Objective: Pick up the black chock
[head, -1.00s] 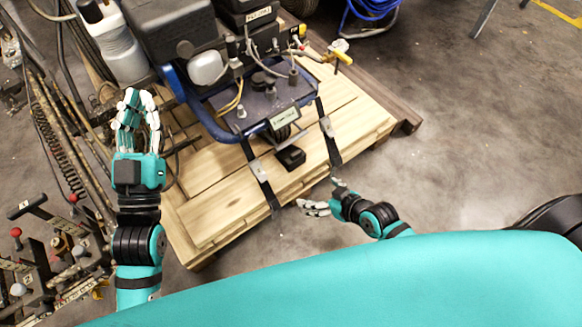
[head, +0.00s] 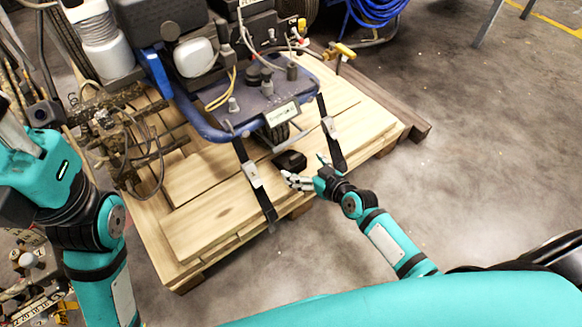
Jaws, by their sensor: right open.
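The black chock (head: 290,160) is a small dark block on the wooden pallet (head: 205,222), just in front of the line striper's wheel and between two straps. My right gripper (head: 296,180) is open at the pallet's front edge, with its fingers just below and beside the chock in the picture. I cannot tell whether a fingertip touches it. My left gripper (head: 15,130) is at the left edge of the head view, partly cut off, and its finger state does not show clearly.
The line striper (head: 262,100) with its blue frame stands on the pallet. Grey-black straps (head: 256,180) run down to the pallet's front edge on both sides of the chock. Hoses and levers crowd the left. The concrete floor (head: 480,170) at right is clear.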

